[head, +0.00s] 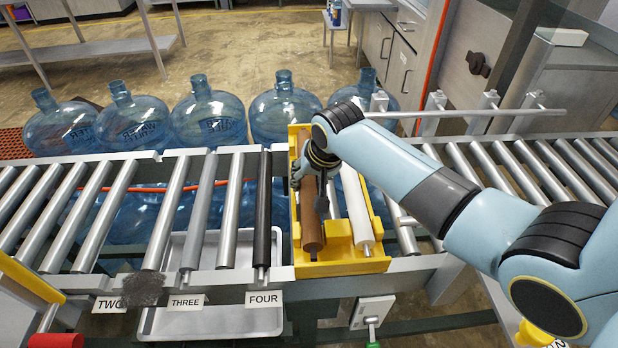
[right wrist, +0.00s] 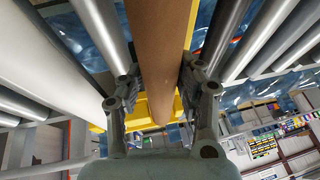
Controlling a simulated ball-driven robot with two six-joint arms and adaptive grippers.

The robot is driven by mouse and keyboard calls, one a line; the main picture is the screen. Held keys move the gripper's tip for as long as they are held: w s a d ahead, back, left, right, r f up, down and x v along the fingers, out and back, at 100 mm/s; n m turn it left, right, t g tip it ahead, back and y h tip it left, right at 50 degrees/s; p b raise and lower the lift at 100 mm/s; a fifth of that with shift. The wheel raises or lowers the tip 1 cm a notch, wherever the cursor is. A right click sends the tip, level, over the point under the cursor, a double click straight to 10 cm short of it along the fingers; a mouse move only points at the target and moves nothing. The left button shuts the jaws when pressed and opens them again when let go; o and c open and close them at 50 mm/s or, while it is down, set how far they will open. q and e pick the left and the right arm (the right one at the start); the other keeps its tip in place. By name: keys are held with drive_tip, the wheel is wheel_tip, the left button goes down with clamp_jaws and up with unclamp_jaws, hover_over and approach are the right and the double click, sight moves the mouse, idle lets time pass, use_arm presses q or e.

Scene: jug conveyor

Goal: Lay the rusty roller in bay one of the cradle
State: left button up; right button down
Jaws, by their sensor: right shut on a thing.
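The rusty roller (head: 313,222) is a brown cylinder over the left side of the yellow cradle (head: 350,267), lengthwise to it. I cannot tell whether it touches the cradle's floor or hangs just above it. A white roller (head: 357,210) lies to its right in the same cradle. My right gripper (head: 308,178) reaches in from the right and is shut on the rusty roller near its far half. In the right wrist view the brown roller (right wrist: 160,50) runs between the two fingers (right wrist: 160,95). The cradle's bay marks are not visible. My left gripper is not in view.
A black roller (head: 262,215) sits in the conveyor just left of the cradle, above the FOUR label (head: 264,298). A dark fuzzy pad (head: 142,288) partly covers the TWO label. Several blue jugs (head: 208,115) stand behind. A grey tray (head: 210,321) lies below.

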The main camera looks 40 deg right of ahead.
drive_tip(key=c, duration=0.9)
unclamp_jaws()
drive_tip(key=shift+o, duration=0.2)
drive_tip(key=p+v, duration=0.1)
drive_tip(key=v, duration=1.1)
